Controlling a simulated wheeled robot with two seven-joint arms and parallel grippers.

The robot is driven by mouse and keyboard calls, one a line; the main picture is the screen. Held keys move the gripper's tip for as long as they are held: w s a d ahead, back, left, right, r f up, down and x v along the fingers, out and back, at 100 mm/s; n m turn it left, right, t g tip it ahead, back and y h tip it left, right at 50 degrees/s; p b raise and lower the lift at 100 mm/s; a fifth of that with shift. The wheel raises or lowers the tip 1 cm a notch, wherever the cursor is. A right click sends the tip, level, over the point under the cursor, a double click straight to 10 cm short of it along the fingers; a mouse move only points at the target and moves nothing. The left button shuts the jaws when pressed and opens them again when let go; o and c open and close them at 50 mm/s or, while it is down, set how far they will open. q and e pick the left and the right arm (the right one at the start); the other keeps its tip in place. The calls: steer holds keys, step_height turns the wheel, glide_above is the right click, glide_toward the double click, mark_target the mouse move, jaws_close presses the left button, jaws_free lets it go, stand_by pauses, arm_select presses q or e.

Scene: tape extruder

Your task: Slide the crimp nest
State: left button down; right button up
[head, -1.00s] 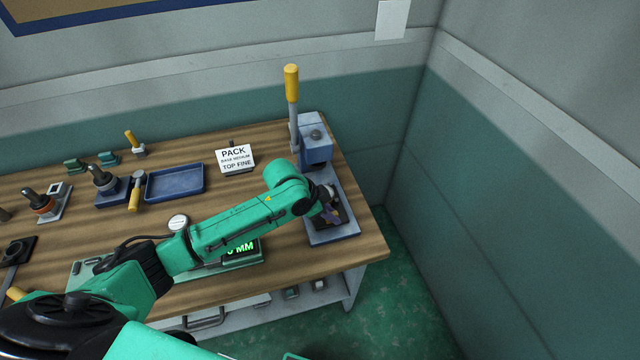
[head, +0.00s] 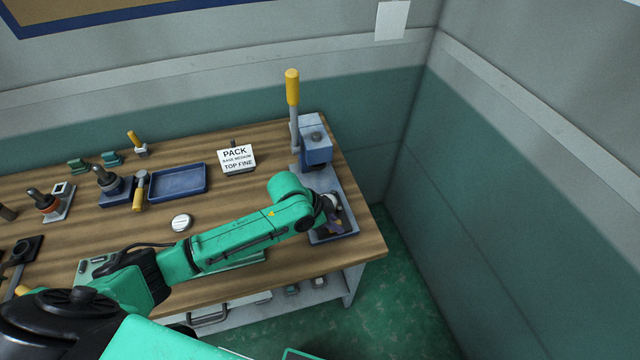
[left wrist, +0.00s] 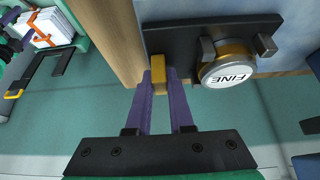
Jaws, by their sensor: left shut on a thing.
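The crimp nest is a dark plate (left wrist: 190,38) in the left wrist view, with a round canister labelled FINE (left wrist: 228,70) seated between grey posts on it. A yellow tab (left wrist: 158,72) stands at the plate's near edge. My left gripper (left wrist: 158,88) has its purple fingers shut on this tab. In the head view my left gripper (head: 333,222) is low over the front of the blue press base (head: 351,205), and my arm hides much of the nest. The blue press (head: 315,145) with its upright yellow-tipped lever (head: 292,88) stands behind. My right gripper is not in view.
A PACK sign (head: 237,159), a blue tray (head: 178,182) and several small tools stand on the wooden bench (head: 330,262) to the left. A round white-topped piece (head: 181,222) lies near my arm. The bench's right edge and a wall are close to the press.

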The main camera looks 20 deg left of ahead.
arm_select(q)
steer(key=shift+s, duration=0.2)
steer(key=shift+s+d+p, duration=0.4)
steer(key=shift+s+p, duration=0.1)
steer(key=shift+s, duration=0.15)
steer(key=shift+s+d+p, duration=0.4)
steer(key=shift+s+p, duration=0.1)
steer(key=shift+s, duration=0.15)
steer(key=c, duration=0.7)
jaws_free()
